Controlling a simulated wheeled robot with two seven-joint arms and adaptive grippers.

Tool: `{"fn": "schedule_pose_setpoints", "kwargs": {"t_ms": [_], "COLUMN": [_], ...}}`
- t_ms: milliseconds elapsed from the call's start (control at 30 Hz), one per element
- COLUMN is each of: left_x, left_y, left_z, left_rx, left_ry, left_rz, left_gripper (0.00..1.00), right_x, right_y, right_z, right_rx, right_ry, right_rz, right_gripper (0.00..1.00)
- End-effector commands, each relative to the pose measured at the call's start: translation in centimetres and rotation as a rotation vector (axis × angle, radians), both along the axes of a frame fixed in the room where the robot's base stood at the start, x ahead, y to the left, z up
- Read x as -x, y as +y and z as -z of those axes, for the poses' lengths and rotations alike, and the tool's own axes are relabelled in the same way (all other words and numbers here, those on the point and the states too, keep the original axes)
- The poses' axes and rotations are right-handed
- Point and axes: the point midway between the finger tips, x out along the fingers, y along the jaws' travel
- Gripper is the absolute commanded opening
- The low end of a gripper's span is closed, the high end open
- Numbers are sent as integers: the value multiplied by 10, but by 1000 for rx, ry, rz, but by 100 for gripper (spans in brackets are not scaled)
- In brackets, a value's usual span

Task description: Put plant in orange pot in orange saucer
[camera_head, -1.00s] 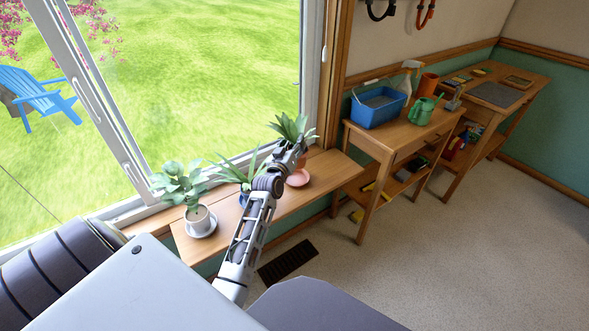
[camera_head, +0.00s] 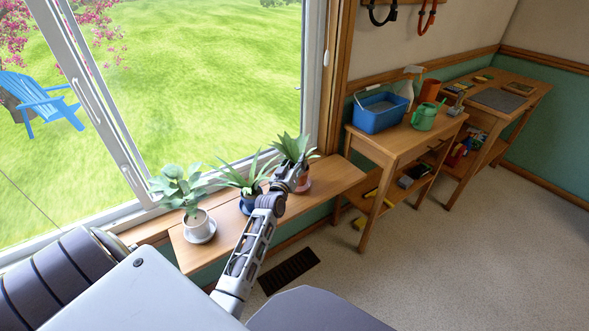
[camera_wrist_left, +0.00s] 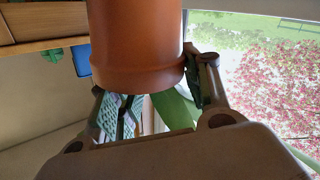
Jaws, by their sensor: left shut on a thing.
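The plant in the orange pot (camera_head: 293,149) is at the right part of the windowsill shelf. Its orange pot fills the upper middle of the left wrist view (camera_wrist_left: 137,45), with green leaves below it. My left gripper (camera_head: 297,165) reaches the pot from the front and is shut on it; its fingers also show in the left wrist view (camera_wrist_left: 155,95). The orange saucer (camera_head: 305,187) shows as a pinkish rim directly below the pot, partly hidden by the pot and gripper. I cannot tell whether the pot touches the saucer. My right gripper is not in view.
On the wooden shelf (camera_head: 335,176), a plant in a blue pot (camera_head: 249,200) stands left of my gripper, partly behind my arm. A plant in a white pot (camera_head: 194,219) stands farther left on a white saucer. The shelf's right end is clear. The window is behind.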

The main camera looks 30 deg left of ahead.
Motion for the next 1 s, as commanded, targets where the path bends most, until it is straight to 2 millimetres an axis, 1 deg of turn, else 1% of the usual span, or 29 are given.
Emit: {"fn": "schedule_pose_setpoints", "kwargs": {"t_ms": [33, 133, 200, 300, 467, 667, 700, 833, 867, 1000], "left_x": [0, 0, 0, 0, 0, 0, 0, 0, 0, 0], "left_y": [0, 0, 0, 0, 0, 0, 0, 0, 0, 0], "left_z": [7, 17, 21, 21, 21, 23, 24, 24, 24, 24], "left_rx": [-1, 1, 0, -1, -1, -1, 0, 0, 0, 0], "left_ry": [-2, -1, -2, -4, -4, -4, -2, -1, -1, -1], "left_rz": [0, 1, 0, 0, 0, 0, -1, 0, 0, 0], "left_gripper": [4, 4, 4, 4, 4, 4, 52, 69, 70, 70], "right_x": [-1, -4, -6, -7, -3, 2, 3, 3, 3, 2], "right_y": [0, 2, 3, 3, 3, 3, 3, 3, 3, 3], "right_z": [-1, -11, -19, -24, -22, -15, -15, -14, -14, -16], "right_rx": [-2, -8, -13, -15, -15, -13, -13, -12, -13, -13], "right_ry": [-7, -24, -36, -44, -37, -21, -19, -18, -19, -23], "right_rz": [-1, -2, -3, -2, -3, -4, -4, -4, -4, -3], "right_gripper": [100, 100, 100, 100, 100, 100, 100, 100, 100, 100]}}
